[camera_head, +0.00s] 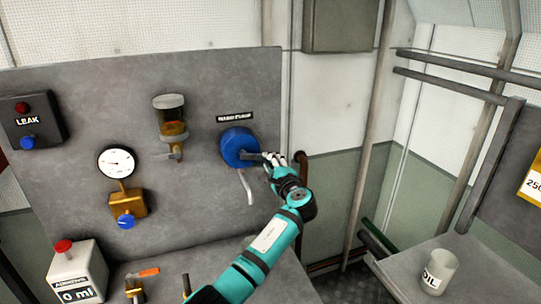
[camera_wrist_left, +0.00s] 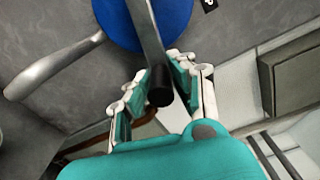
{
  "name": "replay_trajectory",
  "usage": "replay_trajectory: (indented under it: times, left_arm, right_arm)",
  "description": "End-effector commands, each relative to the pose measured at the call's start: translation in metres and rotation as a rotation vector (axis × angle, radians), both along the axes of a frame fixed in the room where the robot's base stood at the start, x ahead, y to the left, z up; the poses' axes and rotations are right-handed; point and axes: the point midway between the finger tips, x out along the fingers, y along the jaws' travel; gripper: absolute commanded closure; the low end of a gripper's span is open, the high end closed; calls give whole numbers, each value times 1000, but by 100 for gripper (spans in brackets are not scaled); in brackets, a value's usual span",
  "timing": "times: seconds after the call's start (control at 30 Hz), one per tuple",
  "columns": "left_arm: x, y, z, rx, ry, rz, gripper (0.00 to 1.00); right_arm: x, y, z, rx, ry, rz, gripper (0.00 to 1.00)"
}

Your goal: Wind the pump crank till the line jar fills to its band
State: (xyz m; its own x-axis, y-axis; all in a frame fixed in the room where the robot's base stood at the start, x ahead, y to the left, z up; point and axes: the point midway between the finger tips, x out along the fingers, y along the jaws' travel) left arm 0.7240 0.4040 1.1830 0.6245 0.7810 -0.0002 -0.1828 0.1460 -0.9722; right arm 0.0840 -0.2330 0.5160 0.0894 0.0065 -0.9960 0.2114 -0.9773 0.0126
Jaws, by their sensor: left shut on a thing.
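The blue round pump (camera_head: 238,146) is mounted on the grey panel under a small dark label. Its crank (camera_head: 257,157) points right toward my left gripper (camera_head: 279,163). In the left wrist view the crank's metal arm (camera_wrist_left: 149,45) ends in a dark handle (camera_wrist_left: 160,96), and my left gripper (camera_wrist_left: 158,84) is shut on that handle, one finger on each side. The line jar (camera_head: 170,116) hangs on the panel left of the pump, with amber fluid in its lower part. Its band cannot be told apart clearly. My right gripper is not in view.
A grey bent pipe (camera_head: 246,187) hangs below the pump. Left on the panel are a gauge (camera_head: 116,162), a brass valve with a blue knob (camera_head: 125,220) and a LEAK box (camera_head: 32,120). A "0 ml" box (camera_head: 77,277) stands below. An OIL cup (camera_head: 438,272) sits at right.

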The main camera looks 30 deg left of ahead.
Motion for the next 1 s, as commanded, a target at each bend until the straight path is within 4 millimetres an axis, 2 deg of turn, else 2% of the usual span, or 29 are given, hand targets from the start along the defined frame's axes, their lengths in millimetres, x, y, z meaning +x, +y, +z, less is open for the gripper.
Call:
replay_trajectory:
  times: [0.43, 1.0]
  left_arm:
    - [-1, 0, -21, 184, 235, 0, 100]
    - [-1, 0, -26, 234, 296, -1, 100]
  right_arm:
    - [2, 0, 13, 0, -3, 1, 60]
    - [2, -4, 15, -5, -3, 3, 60]
